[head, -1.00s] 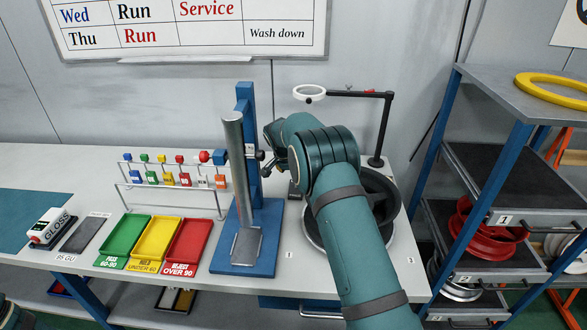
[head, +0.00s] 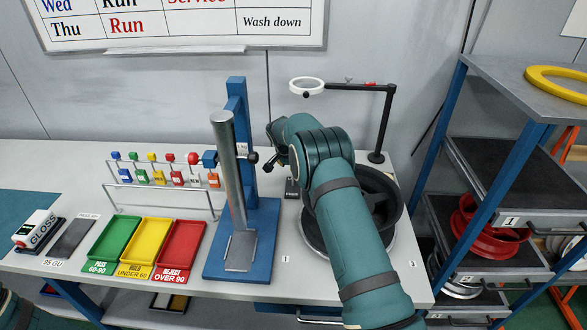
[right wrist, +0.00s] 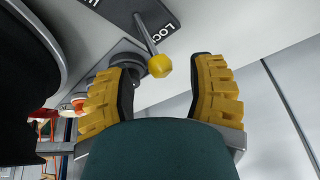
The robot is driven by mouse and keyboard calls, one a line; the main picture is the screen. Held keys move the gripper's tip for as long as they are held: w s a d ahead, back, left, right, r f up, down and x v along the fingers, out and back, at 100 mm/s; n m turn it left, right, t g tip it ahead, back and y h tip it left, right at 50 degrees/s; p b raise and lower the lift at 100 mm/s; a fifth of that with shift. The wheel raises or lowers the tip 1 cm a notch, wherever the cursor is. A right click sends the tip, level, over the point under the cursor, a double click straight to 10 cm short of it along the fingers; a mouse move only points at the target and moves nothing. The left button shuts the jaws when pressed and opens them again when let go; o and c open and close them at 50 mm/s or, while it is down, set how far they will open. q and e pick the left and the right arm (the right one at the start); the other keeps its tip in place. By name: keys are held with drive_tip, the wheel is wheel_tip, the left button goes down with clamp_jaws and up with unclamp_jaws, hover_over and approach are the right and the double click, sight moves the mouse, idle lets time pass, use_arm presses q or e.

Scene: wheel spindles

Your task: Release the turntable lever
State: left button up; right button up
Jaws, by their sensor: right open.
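The lever (right wrist: 148,36) is a thin grey rod with a yellow knob (right wrist: 160,66), rising from a round grey pivot beside a dark plate (right wrist: 163,14) that reads "LOC", its end cut off. In the right wrist view my right gripper (right wrist: 160,80) is open, with a yellow-padded finger on either side of the knob in the picture. No finger touches the knob, and I cannot tell the depth gap. In the head view my right arm hides the lever and most of the turntable, which carries a black wheel (head: 383,190). My left gripper is not in view.
A blue press stand (head: 268,225) with a grey column stands left of my right arm. A magnifier lamp (head: 390,115) stands behind the wheel. Green, yellow and red trays (head: 186,240) lie at left. A shelf rack (head: 470,140) stands at right.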

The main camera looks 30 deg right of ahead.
drive_tip(key=shift+x, duration=1.1)
clamp_jaws()
drive_tip(key=shift+r, duration=0.1)
